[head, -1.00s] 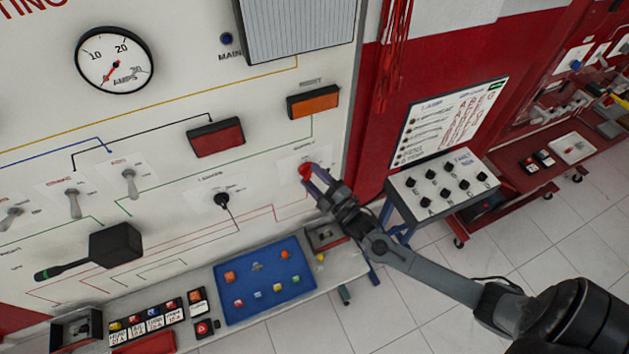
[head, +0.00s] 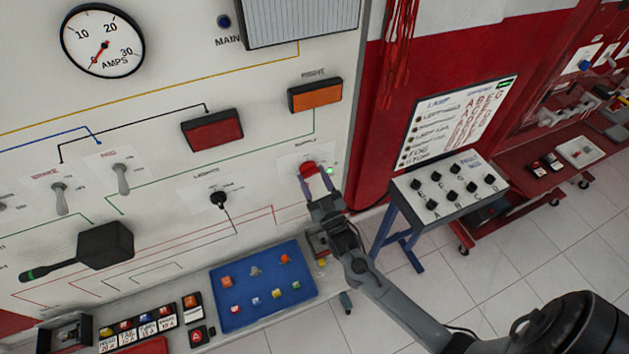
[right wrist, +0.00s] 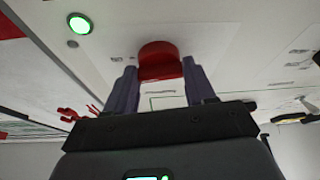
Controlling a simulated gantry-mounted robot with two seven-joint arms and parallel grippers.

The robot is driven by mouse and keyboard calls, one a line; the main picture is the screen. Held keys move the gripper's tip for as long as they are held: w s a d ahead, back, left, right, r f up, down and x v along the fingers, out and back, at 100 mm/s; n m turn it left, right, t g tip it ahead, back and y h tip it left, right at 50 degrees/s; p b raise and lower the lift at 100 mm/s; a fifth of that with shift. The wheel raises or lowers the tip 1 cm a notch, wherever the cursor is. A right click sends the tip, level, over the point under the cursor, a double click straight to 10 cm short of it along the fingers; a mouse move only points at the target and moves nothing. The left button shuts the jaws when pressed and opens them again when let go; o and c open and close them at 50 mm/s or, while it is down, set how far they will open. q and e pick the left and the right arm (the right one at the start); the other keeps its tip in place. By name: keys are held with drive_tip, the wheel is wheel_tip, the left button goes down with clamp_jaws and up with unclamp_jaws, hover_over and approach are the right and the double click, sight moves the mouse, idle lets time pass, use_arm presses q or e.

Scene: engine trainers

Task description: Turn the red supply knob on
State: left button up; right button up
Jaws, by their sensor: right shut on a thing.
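The red supply knob (head: 308,167) is on the white panel, under the SUPPLY label and left of the panel's right edge. My right gripper (head: 315,179) is shut on it, reaching up from below right. In the right wrist view the red knob (right wrist: 159,58) sits between the two purple fingers of my right gripper (right wrist: 160,70). A green light (head: 328,170) glows just right of the knob; it also shows lit in the right wrist view (right wrist: 80,24). My left gripper is not in view.
The black lights knob (head: 218,200) is to the left, and an orange block (head: 315,95) is above. A blue tray (head: 228,318) with small coloured parts lies on the ledge below. A fault box with black knobs (head: 450,190) stands to the right.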

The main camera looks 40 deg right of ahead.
drive_tip(key=shift+a+f+m+h, duration=0.1)
drive_tip(key=shift+m+h, duration=0.7)
drive_tip(key=shift+m, duration=0.5)
drive_tip(key=shift+m+g, duration=0.3)
drive_tip(key=o, duration=1)
drive_tip(key=shift+o, duration=0.2)
drive_tip(key=b+v, duration=0.2)
drive_tip(key=v, duration=0.8)
drive_tip(key=shift+s+f, duration=0.15)
drive_tip(key=shift+s, duration=0.2)
drive_tip(key=shift+a, duration=0.15)
